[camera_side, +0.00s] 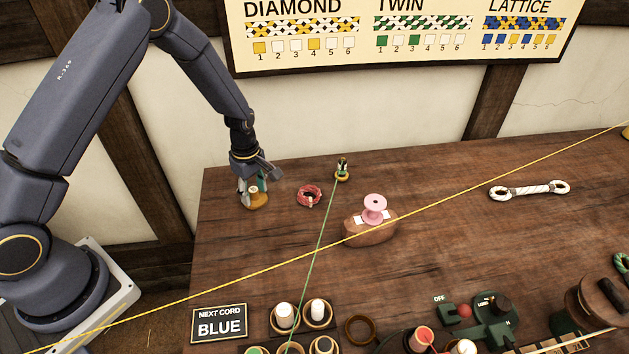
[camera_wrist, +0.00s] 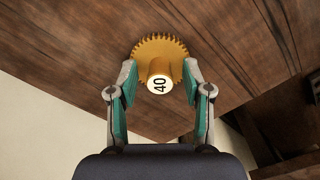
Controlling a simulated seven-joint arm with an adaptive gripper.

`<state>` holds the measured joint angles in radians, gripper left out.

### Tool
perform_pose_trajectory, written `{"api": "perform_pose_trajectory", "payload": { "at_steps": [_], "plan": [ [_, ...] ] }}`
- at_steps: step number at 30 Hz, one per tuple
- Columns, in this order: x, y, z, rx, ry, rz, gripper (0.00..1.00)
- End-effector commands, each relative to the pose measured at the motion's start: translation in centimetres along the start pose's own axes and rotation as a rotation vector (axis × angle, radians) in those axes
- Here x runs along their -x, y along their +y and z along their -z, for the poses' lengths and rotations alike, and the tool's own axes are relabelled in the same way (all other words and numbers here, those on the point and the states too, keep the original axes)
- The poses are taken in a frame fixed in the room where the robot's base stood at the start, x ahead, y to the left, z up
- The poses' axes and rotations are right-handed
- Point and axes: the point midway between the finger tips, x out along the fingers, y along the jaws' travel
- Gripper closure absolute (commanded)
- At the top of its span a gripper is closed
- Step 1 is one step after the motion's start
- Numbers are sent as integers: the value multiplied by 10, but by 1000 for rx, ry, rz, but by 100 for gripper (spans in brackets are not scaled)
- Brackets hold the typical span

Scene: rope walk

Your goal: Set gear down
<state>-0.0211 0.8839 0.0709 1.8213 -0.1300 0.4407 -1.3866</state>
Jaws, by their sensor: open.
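A brass-coloured gear (camera_side: 257,202) lies on the wooden table near its left end. In the wrist view the gear (camera_wrist: 176,47) shows its toothed rim and a hub with a pale cap marked 40. My gripper (camera_side: 254,187) is at the gear, pointing down over it. In the wrist view my gripper (camera_wrist: 160,85) is open, with one teal-padded finger on each side of the hub. The fingers look apart from the hub. The far side of the gear is hidden.
A red rope coil (camera_side: 309,195) lies just right of the gear. A small post (camera_side: 342,170) with a green cord stands beyond it. A pink spool (camera_side: 374,208) sits on a wooden block. A yellow cord (camera_side: 440,202) crosses the table. A "NEXT CORD BLUE" sign (camera_side: 219,324) stands in front.

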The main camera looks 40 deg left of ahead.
Motion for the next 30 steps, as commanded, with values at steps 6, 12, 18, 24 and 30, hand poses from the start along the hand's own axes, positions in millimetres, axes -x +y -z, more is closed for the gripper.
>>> {"api": "perform_pose_trajectory", "payload": {
  "at_steps": [6,12,18,24,30],
  "plan": [
    [20,1,0,0,1,-4,51],
    [66,1,0,-2,1,-6,51],
    [105,1,0,-1,1,-3,51],
    [128,-1,-1,-17,-2,-9,51],
    [199,-25,-11,-281,-11,-105,51]
  ]
}}
